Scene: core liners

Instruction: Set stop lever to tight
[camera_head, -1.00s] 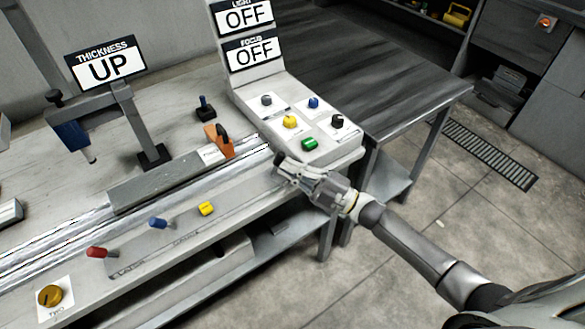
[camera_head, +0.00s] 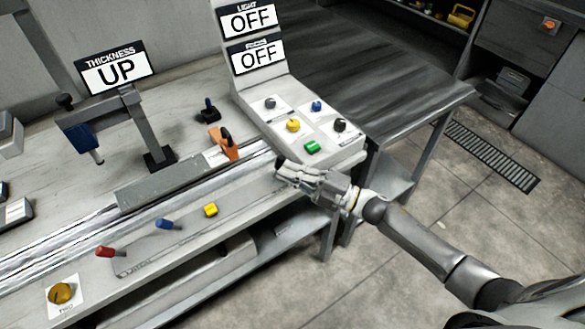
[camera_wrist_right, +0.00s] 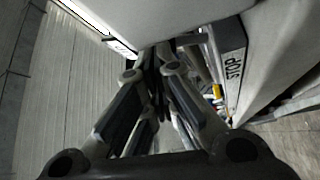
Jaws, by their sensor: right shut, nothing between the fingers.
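An orange clamp with a black lever (camera_head: 227,143) stands on the long metal rail (camera_head: 190,185) in the head view. It may be the stop lever, but I cannot read a label on it there. My right gripper (camera_head: 282,168) is shut and empty, to the right of the clamp and apart from it, by the rail's right end. In the right wrist view, my shut fingers (camera_wrist_right: 153,62) point toward pale machine surfaces, and a plate reading STOP (camera_wrist_right: 235,66) shows to their right. The lever's setting cannot be read. My left gripper is not in view.
A sloped control panel (camera_head: 325,160) with several coloured knobs stands just beyond my right gripper. Red (camera_head: 106,252), blue (camera_head: 166,224) and yellow (camera_head: 211,210) controls line the bench front. A dark table (camera_head: 385,85) stands behind. The floor at right is clear.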

